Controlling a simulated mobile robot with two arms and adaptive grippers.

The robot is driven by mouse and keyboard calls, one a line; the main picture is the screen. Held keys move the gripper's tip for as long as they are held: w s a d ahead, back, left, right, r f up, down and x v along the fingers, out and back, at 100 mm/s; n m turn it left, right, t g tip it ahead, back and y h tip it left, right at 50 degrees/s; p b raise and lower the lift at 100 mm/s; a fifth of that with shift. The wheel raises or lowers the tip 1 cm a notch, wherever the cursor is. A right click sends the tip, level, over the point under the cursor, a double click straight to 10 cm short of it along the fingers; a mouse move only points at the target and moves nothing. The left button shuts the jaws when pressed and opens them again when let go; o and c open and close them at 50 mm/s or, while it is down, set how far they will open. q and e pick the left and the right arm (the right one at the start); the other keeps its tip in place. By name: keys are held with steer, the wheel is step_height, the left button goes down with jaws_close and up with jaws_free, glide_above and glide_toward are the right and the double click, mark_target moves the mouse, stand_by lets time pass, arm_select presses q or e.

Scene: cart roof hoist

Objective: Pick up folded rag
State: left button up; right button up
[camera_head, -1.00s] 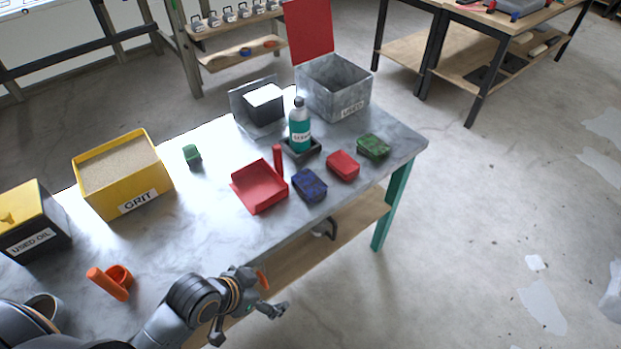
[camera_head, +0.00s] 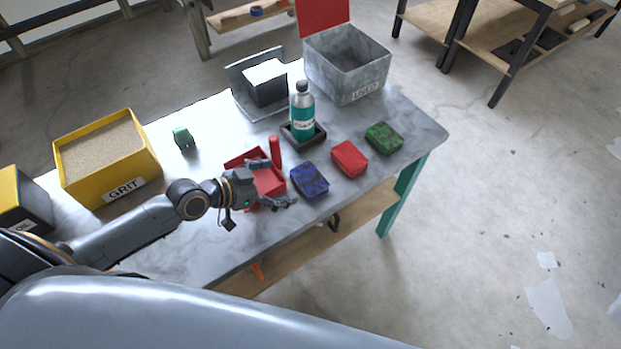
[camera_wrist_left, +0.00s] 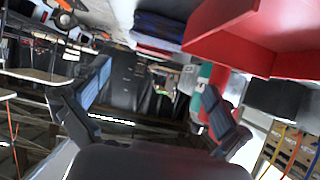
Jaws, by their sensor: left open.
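Three folded rags lie in a row on the grey table (camera_head: 345,207): a dark blue one (camera_head: 310,180), a red one (camera_head: 349,158) and a mottled green one (camera_head: 384,138). My left gripper (camera_head: 279,183) is open and empty, with its fingers spread over the red dustpan (camera_head: 238,160), pointing right towards the blue rag and short of it. In the left wrist view, the open fingers (camera_wrist_left: 158,103) frame empty space, the blue rag (camera_wrist_left: 160,27) shows at the top and the dustpan (camera_wrist_left: 270,50) at top right. My right gripper is out of view.
A teal-labelled bottle (camera_head: 303,112) stands in a dark tray behind the rags. A grey USED bin (camera_head: 347,75) with its red lid raised and a black box (camera_head: 266,84) stand at the back. A yellow GRIT box (camera_head: 108,160) and a green object (camera_head: 183,138) are left.

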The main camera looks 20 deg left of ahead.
mark_target(308, 178)
arm_select(q)
steer(key=b+x, duration=0.1)
steer(key=x, duration=0.3)
steer(key=shift+w+d+f, duration=0.1)
steer(key=shift+f, duration=0.1)
steer(key=shift+w+d+f+b, duration=0.25)
steer(key=shift+w+f+b, duration=0.1)
steer(key=b+x, duration=0.1)
steer(key=x, duration=0.1)
steer(key=b+x, duration=0.1)
steer(key=x, duration=0.1)
steer(key=shift+d+f, duration=0.15)
steer(key=shift+f, duration=0.25)
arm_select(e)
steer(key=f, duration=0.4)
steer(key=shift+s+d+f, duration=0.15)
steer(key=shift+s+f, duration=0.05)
arm_select(q)
steer(key=c, duration=0.8)
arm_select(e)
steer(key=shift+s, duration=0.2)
arm_select(q)
step_height(308, 178, up, 10)
steer(key=shift+r, duration=0.1)
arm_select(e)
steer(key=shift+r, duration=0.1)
